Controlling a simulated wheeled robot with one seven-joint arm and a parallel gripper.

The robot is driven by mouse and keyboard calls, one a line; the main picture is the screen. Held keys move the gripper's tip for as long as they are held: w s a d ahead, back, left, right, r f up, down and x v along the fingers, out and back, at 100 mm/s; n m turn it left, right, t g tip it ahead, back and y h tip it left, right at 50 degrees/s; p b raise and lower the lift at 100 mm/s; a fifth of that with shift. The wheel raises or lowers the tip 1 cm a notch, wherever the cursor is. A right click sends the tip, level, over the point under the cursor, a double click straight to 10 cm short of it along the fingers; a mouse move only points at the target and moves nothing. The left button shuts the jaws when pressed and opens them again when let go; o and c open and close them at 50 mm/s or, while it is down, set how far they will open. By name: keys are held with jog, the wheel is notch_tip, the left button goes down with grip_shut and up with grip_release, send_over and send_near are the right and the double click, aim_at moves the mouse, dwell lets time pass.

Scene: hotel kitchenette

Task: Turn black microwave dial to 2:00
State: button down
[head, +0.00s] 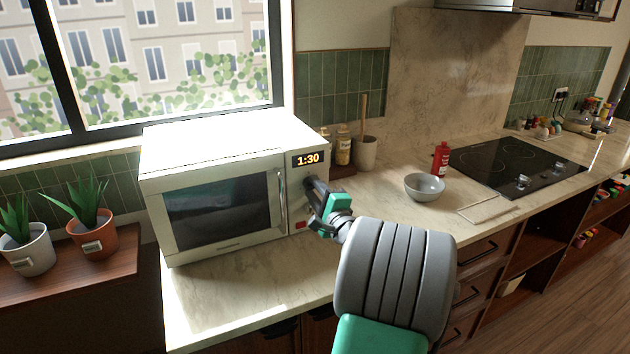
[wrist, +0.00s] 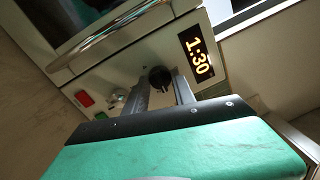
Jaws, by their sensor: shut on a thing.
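The white microwave (head: 215,210) stands on the counter with its door shut. Its display (head: 308,159) reads 1:30, and the same display shows in the wrist view (wrist: 197,54). The black dial (wrist: 160,77) sits on the control panel beside the display. My gripper (wrist: 160,88) is at the panel, with its two fingers shut on the dial. The exact angle of the dial is hard to read.
A red button (head: 299,225) lies below the dial, with a green one (wrist: 118,94) near it in the wrist view. Right of the microwave are jars (head: 343,148), a utensil crock (head: 366,153), a grey bowl (head: 424,187) and a red bottle (head: 440,158). Counter in front is clear.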

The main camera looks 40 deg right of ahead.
jog(key=shift+r+m+p, duration=0.1)
jog(key=shift+m+p, duration=2.3)
jog(key=shift+m, duration=0.4)
jog(key=c, duration=1)
grip_release()
jog(key=shift+h, duration=0.4)
jog(key=shift+c, duration=0.2)
